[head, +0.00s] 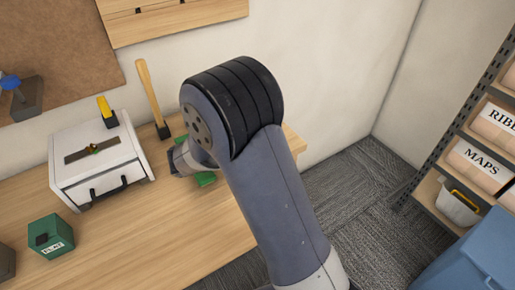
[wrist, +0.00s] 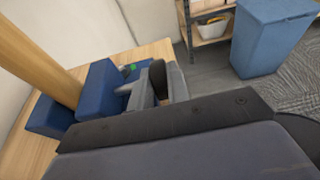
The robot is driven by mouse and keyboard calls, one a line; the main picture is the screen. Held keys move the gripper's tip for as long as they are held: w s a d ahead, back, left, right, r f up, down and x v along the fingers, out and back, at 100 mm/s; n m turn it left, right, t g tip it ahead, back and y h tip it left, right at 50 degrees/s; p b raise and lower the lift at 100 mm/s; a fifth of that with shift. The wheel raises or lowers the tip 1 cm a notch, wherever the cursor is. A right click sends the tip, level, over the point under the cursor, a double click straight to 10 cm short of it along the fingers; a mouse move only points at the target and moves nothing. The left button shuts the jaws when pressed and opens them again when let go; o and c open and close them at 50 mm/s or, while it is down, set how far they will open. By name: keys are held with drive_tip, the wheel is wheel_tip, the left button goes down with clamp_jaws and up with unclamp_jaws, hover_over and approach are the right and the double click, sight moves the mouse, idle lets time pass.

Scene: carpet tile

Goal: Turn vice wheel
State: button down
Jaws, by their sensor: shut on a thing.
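My gripper (head: 181,160) is over the workbench, largely covered by my own arm in the head view. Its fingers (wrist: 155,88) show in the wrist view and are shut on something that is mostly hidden. A green part (head: 206,179), perhaps of the vice, shows just below my gripper in the head view. A small green patch (wrist: 133,67) also shows beyond the fingers in the wrist view. I cannot make out the vice wheel clearly in either view, nor how far it is turned.
A mallet (head: 150,92) stands handle up left of my gripper. A white box (head: 97,160) with a yellow-topped item (head: 107,112) and a green box (head: 51,236) are further left on the wooden bench (head: 160,235). A shelf (head: 468,160) and blue bin (head: 470,255) stand right.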

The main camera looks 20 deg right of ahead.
drive_tip(key=shift+a+f+h, duration=0.1)
drive_tip(key=shift+f+h, duration=0.05)
drive_tip(key=shift+h, duration=0.35)
drive_tip(key=c, duration=1.4)
unclamp_jaws()
drive_tip(key=shift+o, duration=0.2)
wheel_tip(320, 180, up, 10)
drive_tip(key=shift+r, duration=0.1)
